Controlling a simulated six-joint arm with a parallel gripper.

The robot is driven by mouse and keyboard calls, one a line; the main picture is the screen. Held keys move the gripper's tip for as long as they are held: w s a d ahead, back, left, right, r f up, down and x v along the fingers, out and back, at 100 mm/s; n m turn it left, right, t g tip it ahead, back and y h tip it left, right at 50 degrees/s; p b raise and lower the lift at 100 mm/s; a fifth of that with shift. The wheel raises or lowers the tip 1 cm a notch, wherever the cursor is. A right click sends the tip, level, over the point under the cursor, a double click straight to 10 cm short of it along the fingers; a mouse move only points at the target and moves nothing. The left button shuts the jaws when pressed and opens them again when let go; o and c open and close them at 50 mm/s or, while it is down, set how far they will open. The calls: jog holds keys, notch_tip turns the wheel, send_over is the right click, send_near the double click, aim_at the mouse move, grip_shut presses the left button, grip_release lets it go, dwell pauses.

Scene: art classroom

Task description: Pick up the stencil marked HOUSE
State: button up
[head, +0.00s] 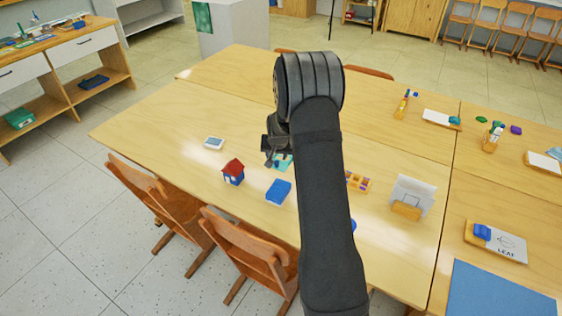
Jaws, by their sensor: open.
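No stencil with a readable HOUSE mark shows in the head view. My gripper (271,160) is over the middle of the near wooden table, partly hidden by my own arm. Its jaws are open, and I see nothing held between them. A teal flat piece (284,162) lies just below and beside the gripper, partly covered by it; I cannot tell what it is. A small house model (233,172) with a red roof and blue base stands left of the gripper. A white card (500,243) at the right reads LEAF.
A blue box (278,191) sits in front of the gripper. A small white-framed item (213,143) lies to the left. A wooden holder with white sheets (413,192) and a tray of small pieces (358,181) stand right of my arm. The table's left end is clear. Chairs (249,251) line the near edge.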

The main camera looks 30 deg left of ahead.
aim_at(277, 162)
jog(key=shift+d+x, duration=0.15)
jog(key=shift+x, duration=1.15)
jog(key=shift+d+x, duration=0.15)
jog(key=shift+x, duration=1.1)
grip_shut()
